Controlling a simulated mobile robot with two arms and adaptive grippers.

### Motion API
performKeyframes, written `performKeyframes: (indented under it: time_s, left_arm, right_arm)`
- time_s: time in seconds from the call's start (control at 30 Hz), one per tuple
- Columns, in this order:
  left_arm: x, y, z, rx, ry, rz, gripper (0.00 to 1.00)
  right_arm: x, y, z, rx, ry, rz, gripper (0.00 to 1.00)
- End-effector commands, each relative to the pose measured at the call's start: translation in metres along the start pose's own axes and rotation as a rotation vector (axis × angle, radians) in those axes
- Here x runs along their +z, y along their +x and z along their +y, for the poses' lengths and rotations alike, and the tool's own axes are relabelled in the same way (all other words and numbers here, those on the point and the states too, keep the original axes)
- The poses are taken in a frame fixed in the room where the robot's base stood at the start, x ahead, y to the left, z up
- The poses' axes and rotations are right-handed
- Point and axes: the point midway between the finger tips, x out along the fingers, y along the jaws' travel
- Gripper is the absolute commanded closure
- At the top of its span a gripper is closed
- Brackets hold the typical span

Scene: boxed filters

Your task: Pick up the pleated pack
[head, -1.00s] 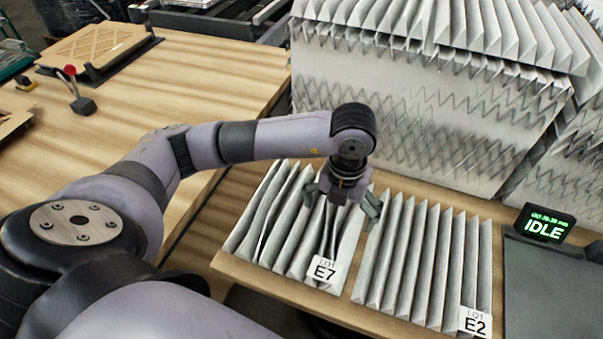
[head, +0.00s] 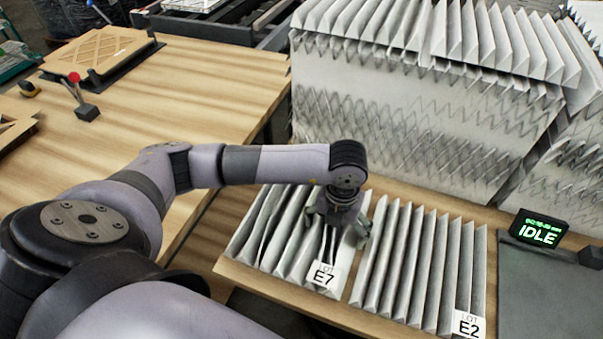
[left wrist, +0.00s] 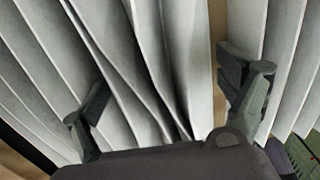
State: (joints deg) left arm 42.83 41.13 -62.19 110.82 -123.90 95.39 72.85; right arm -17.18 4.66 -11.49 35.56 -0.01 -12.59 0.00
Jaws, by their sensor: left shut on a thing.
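A pale grey pleated pack (head: 283,240) with an E7 label at its front right corner lies on the wooden table. My left gripper (head: 337,222) is over its right part and shut on it. In the left wrist view, pleats of the pack (left wrist: 150,60) fill the space between the two fingers of my left gripper (left wrist: 165,95) and bunch together near the palm. The right finger is by the gap beside the neighbouring pack. A second pleated pack (head: 422,260), labelled E2, lies just to the right. My right gripper is not in view.
A tall stack of pleated packs (head: 420,120) stands behind. A small display reading IDLE (head: 540,230) stands at the right. A wooden table (head: 210,75) at the left has much bare surface, with a framed filter (head: 100,52) and a red-knobbed lever (head: 85,108).

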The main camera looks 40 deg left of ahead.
Motion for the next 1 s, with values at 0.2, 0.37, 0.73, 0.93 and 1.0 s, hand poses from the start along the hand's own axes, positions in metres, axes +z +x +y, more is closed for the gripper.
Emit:
performKeyframes:
  time_s: [0.2,0.37,0.73,0.93,1.0]
  left_arm:
    - [0.000,0.000,0.000,0.000,0.000,0.000,0.31]
    - [0.000,-0.001,0.000,0.000,0.000,-0.001,0.31]
    - [0.002,-0.040,-0.001,-0.004,0.001,-0.006,0.31]
    - [0.002,-0.100,-0.001,-0.005,0.002,-0.011,0.31]
    - [0.002,-0.122,-0.001,-0.004,0.002,-0.010,0.31]
  right_arm:
    - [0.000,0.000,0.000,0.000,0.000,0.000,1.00]
    - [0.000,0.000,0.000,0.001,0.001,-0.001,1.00]
    - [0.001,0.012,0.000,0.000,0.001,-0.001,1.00]
    - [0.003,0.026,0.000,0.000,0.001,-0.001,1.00]
    - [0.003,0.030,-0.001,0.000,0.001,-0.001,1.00]
